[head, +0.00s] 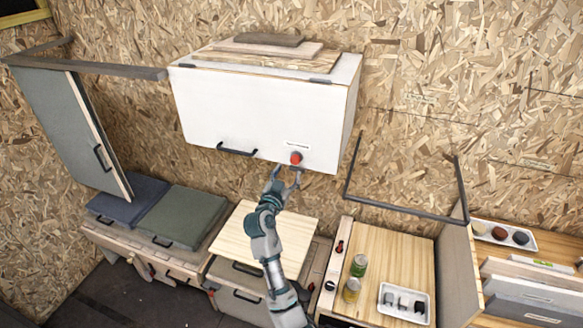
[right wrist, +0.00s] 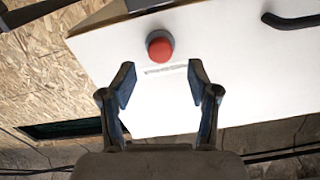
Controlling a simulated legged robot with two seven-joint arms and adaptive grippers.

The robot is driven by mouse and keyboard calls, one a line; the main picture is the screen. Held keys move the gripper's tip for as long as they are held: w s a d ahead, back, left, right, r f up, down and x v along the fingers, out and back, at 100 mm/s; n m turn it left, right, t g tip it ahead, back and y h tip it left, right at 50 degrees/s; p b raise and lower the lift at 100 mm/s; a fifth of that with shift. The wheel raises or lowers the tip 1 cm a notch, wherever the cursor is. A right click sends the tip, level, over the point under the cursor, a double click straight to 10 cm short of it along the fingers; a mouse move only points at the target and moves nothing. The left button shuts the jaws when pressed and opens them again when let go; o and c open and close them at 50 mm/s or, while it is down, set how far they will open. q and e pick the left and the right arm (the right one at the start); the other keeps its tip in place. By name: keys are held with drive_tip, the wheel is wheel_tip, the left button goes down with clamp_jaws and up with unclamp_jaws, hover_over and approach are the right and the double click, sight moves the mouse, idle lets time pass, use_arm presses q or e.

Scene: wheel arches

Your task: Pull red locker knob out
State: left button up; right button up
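The red knob (head: 296,158) sits near the lower right corner of the white locker (head: 250,112) on the wall, under a small label. My right gripper (head: 286,174) is just below it in the head view, near the locker's bottom edge. In the right wrist view the red knob (right wrist: 160,46) shows on a dark round base, beyond the fingertips. My right gripper (right wrist: 160,85) is open there, its two fingers wide apart with nothing between them. The fingers do not touch the knob. My left gripper is not in view.
The locker has a dark handle (head: 237,151) left of the knob. A grey cabinet door (head: 72,133) hangs at left. Below are cushions (head: 178,218), a wooden tabletop (head: 262,232), and a counter with cans (head: 359,265) and a white tray (head: 404,303). A dark frame (head: 405,210) juts out at right.

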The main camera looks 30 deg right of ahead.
drive_tip(key=v, duration=0.7)
drive_tip(key=shift+s+d, duration=0.1)
drive_tip(key=shift+d, duration=0.05)
